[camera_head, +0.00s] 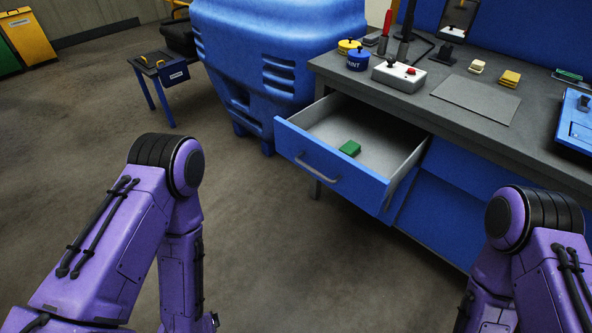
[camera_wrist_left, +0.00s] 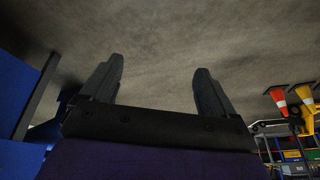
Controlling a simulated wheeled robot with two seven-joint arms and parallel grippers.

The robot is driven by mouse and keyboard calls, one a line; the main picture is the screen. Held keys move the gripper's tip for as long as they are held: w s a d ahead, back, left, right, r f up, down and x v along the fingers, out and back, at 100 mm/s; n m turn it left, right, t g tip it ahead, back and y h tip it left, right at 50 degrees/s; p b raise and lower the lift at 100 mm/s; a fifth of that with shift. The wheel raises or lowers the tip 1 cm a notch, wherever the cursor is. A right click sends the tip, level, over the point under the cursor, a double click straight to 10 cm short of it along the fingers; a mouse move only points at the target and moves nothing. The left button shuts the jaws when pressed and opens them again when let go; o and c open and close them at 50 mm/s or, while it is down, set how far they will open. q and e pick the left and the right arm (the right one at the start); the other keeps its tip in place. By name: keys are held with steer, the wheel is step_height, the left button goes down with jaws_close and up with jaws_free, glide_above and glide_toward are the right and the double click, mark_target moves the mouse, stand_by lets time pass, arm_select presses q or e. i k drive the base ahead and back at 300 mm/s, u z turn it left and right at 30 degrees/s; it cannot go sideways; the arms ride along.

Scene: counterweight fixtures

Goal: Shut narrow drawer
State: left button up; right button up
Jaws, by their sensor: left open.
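The narrow drawer (camera_head: 335,168) is blue with a grey inside and a metal bar handle (camera_head: 318,170). It stands pulled out from the workbench (camera_head: 470,110), and a small green block (camera_head: 350,148) lies inside it. My left gripper shows in the left wrist view (camera_wrist_left: 156,95), open and empty, with its two dark fingers apart over bare floor. In the head view both of my purple arms reach in from below, apart from the drawer. Neither gripper's fingers can be made out there.
A large blue container (camera_head: 270,60) stands left of the bench. A small blue table (camera_head: 160,65) stands further back. The floor before the drawer is clear.

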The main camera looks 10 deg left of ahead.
mark_target(312, 139)
steer(key=u, duration=0.2)
steer(key=k, duration=0.2)
steer(key=z, duration=0.65)
steer(key=i, duration=1.1)
steer(key=u, duration=0.25)
